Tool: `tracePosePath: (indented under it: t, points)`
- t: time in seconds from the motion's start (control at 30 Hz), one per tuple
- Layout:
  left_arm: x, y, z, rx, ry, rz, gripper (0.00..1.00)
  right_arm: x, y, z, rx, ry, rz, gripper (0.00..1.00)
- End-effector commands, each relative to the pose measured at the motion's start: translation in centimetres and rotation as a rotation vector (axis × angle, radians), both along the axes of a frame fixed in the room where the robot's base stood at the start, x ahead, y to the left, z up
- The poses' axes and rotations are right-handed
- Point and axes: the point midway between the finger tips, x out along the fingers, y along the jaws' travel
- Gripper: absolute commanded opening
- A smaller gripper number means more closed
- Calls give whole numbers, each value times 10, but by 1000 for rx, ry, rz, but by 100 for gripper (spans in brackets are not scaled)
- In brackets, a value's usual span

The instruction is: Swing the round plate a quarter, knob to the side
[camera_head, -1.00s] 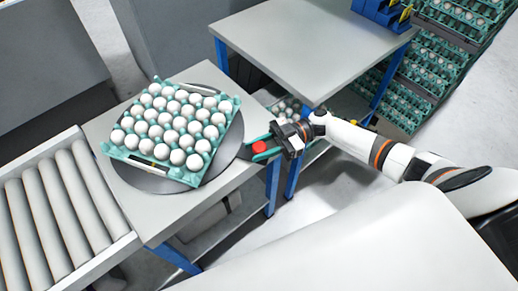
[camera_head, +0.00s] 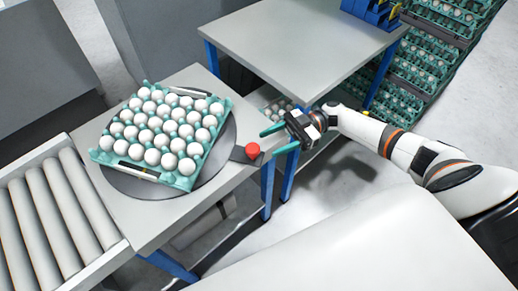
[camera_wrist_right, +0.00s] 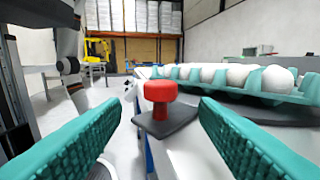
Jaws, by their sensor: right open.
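The round plate (camera_head: 227,146) is a flat grey disc on a grey table, with a tray of white eggs on top. A dark tab with a red knob (camera_head: 253,150) sticks out from its right edge, towards my right arm. The knob stands upright in the right wrist view (camera_wrist_right: 160,94), centred beyond the fingers. My right gripper (camera_head: 268,142) is open and empty, with teal fingers just to the right of the knob and pointing at it. The fingers appear clear of the knob. My left gripper is not in view.
The teal egg tray (camera_head: 183,182) covers most of the plate. A roller conveyor (camera_head: 122,247) adjoins the table at the left. A second grey table (camera_head: 290,45) stands behind, with a blue item on it. Stacked egg trays (camera_head: 405,103) are at the back right.

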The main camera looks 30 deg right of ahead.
Motion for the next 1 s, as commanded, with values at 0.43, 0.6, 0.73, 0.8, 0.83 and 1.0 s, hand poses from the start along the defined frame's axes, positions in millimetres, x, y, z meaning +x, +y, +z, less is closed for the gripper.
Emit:
tracePosePath:
  t: [0.43, 0.6, 0.73, 0.8, 0.83, 1.0]
  points:
    - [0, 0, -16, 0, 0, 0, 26, 0, -52, 0, 1, 0, -1, 55]
    - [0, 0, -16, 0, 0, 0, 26, 0, -53, 0, 1, 0, 0, 55]
    - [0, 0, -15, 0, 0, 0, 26, 0, -51, 0, 3, -5, -1, 42]
    - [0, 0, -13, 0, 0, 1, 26, -2, -46, -2, 11, -34, -9, 30]
    - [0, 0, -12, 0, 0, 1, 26, -3, -41, -3, 18, -55, -15, 25]
    - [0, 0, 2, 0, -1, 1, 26, -18, 2, -16, 66, -305, -118, 0]
